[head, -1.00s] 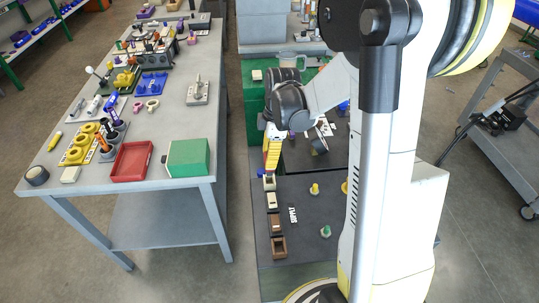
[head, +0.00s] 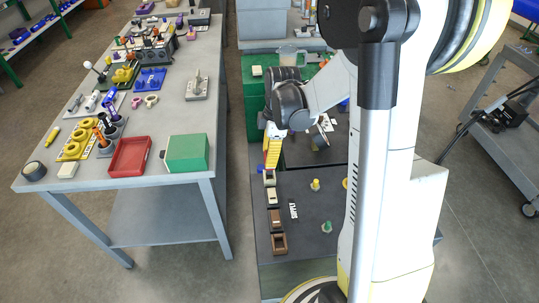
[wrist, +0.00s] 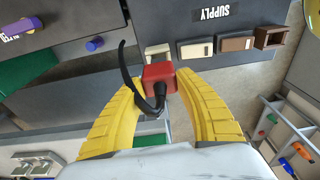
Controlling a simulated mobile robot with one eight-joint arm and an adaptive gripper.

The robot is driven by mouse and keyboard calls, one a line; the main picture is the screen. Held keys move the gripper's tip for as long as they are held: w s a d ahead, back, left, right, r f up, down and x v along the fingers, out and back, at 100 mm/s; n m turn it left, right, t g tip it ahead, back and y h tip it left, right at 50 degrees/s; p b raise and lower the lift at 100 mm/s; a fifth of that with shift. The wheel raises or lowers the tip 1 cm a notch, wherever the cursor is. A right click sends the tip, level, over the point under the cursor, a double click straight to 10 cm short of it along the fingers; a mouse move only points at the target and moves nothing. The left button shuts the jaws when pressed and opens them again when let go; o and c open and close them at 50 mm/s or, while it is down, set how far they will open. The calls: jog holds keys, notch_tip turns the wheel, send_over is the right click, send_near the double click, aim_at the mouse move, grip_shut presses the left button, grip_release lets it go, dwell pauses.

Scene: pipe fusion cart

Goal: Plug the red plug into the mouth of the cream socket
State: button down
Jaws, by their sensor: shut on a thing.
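My gripper (wrist: 160,85) has its yellow fingers shut on the red plug (wrist: 160,72), a boxy block with a black cable curving off to the left. In the head view my gripper (head: 271,158) points down at the far end of a row of sockets; the plug is hard to make out there. The cream socket (wrist: 195,49) is in that row and also shows in the head view (head: 272,196). Another pale socket (head: 269,178) is farthest, partly hidden behind the plug in the wrist view. I cannot tell whether the plug touches it.
Two brown sockets (head: 276,217) continue the row toward the cart's near edge. Yellow (head: 315,184) and green (head: 326,227) pieces and a SUPPLY label (head: 293,210) are on the dark cart top. A grey workbench (head: 120,184) with trays stands left, across a gap.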

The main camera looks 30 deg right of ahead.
jog(key=shift+f+b, duration=1.8)
jog(key=shift+f, duration=0.3)
jog(key=c, duration=0.8)
grip_release()
jog(key=r, duration=0.4)
jog(key=d+r, duration=0.1)
jog(key=r, duration=0.7)
jog(key=shift+s+d, duration=0.15)
jog(key=shift+s, duration=0.15)
jog(key=s+a+r+m+t, duration=0.1)
jog(key=s+a+m+t, duration=0.1)
jog(key=s+a+m, duration=0.1)
jog(key=s+a+r+m+t, duration=0.1)
jog(key=s+a+m+t, duration=0.1)
jog(key=s+a+m, duration=0.2)
jog(key=s+a+r+m+t+h, duration=0.1)
jog(key=s+a+m+t, duration=0.1)
jog(key=s+a+m, duration=0.2)
jog(key=shift+s+a+r+m+t, duration=0.15)
jog(key=shift+s+m, duration=0.45)
jog(key=shift+s+a+r+m+t, duration=0.1)
jog(key=shift+s+r+m+t, duration=0.05)
jog(key=shift+s+m, duration=0.45)
